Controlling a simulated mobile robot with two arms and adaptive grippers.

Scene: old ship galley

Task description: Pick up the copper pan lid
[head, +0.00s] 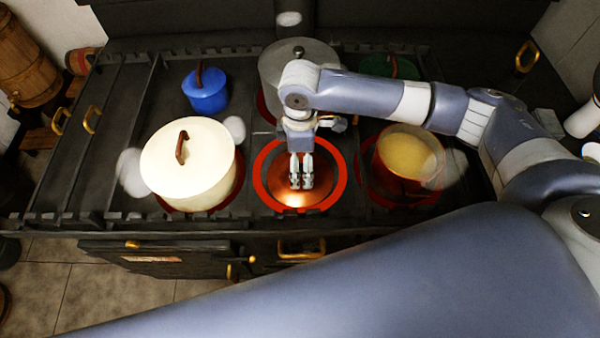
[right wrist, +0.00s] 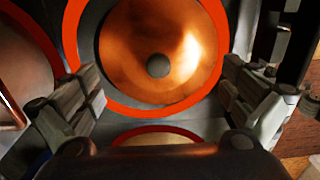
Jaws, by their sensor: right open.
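The copper pan lid (head: 287,198) is a round, shiny copper disc lying inside a red ring at the front middle of the stove. It fills the upper middle of the right wrist view (right wrist: 135,45), where a small dark round knob (right wrist: 158,66) shows at its centre. My right gripper (head: 301,183) points down over the lid in the head view and covers part of it. In the right wrist view its two fingers (right wrist: 165,92) are spread apart with nothing between them. I cannot tell the exact height of the fingertips above the lid. My left gripper is not in view.
A large cream pot (head: 205,165) stands left of the lid and an open pot of yellowish food (head: 408,155) stands right. A grey lidded pot (head: 285,62) and a small blue pot (head: 205,95) stand behind. The stove's front rail (head: 120,217) runs along the near edge.

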